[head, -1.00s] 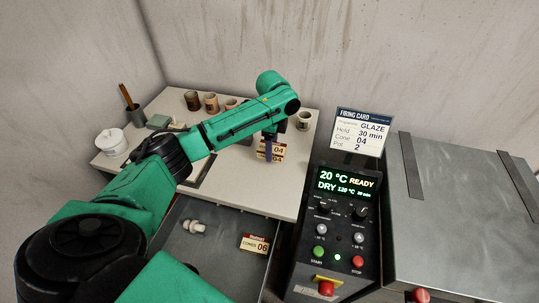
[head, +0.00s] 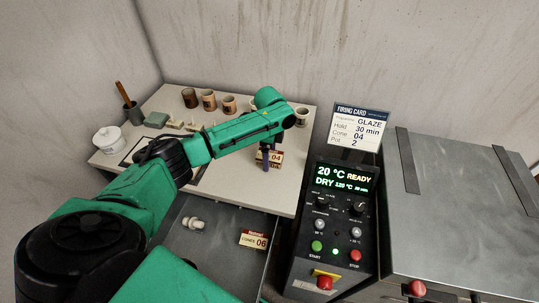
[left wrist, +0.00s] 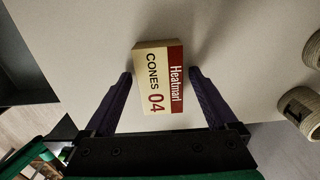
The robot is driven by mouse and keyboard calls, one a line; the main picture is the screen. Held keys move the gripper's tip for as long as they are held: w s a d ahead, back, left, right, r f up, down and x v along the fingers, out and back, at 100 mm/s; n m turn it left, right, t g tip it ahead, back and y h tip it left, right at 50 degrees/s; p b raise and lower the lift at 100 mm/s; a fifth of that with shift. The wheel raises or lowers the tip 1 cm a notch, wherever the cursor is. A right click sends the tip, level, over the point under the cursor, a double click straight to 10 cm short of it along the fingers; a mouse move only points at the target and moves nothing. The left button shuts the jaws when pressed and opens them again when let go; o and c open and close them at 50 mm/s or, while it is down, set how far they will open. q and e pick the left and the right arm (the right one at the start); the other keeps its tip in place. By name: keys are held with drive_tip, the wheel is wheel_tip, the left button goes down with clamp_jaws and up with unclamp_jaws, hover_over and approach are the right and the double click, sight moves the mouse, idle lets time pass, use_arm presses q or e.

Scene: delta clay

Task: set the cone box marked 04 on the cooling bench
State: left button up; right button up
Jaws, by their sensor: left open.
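The cone box marked 04 (head: 273,157), cream and dark red, is on the pale bench top (head: 236,182), near its right side. In the left wrist view the box (left wrist: 158,78) reads "Heatmart CONES 04" and lies between my fingers. My left gripper (head: 266,165) reaches down at the box and partly covers it in the head view. In the left wrist view the gripper (left wrist: 160,88) is open, one purple finger on each side, with a gap to the box. My right gripper is not in view.
An open drawer (head: 214,246) below holds a box marked 06 (head: 253,240). A control panel (head: 334,228) and grey kiln lid (head: 470,205) stand right.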

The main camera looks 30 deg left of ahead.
use_arm(q)
wheel_tip(320, 180, up, 12)
drive_tip(key=shift+b, duration=0.4)
